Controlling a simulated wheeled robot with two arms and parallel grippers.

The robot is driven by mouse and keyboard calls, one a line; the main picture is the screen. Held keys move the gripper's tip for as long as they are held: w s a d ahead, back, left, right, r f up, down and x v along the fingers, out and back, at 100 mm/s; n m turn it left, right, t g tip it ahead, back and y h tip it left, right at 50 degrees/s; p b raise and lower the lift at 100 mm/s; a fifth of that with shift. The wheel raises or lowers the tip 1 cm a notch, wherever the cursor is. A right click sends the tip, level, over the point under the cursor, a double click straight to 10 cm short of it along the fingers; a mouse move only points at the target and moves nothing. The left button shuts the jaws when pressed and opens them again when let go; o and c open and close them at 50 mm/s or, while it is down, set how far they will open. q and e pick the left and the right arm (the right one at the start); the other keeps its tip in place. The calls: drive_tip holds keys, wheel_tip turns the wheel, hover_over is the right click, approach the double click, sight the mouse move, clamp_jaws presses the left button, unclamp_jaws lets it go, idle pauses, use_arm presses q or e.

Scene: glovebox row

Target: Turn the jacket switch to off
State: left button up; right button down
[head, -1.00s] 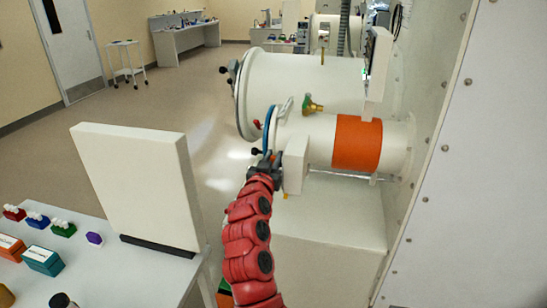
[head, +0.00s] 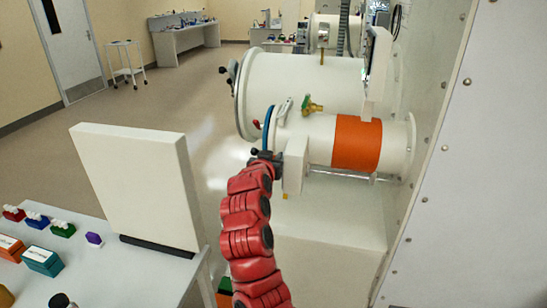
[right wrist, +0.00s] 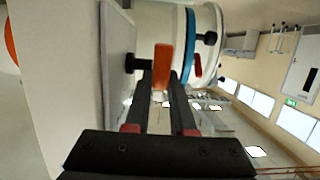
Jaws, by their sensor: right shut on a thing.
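A white switch box (head: 295,166) sits at the front of the smaller white cylinder (head: 318,137), which wears an orange jacket (head: 357,144). My right gripper (head: 266,157) is at the left side of this box in the head view. In the right wrist view an orange switch handle (right wrist: 162,66) stands between the fingertips of my right gripper (right wrist: 162,82), which is shut on it. The box's pale face (right wrist: 117,60) is left of the fingers there. The handle is hidden in the head view. My left gripper is out of view.
A larger white cylinder (head: 300,80) with a round door lies behind the jacketed one. A bench (head: 150,262) with a white upright panel (head: 135,185) and small boxes stands at the left. A metal wall (head: 490,170) closes the right side. Open floor lies beyond the bench.

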drive_tip(key=c, duration=1)
unclamp_jaws()
drive_tip(key=shift+c, duration=0.2)
drive_tip(key=shift+s+a, duration=0.15)
drive_tip(key=shift+s, duration=0.1)
drive_tip(key=b+v, duration=0.4)
drive_tip(key=v, duration=1.3)
drive_tip(key=shift+w+r, duration=0.1)
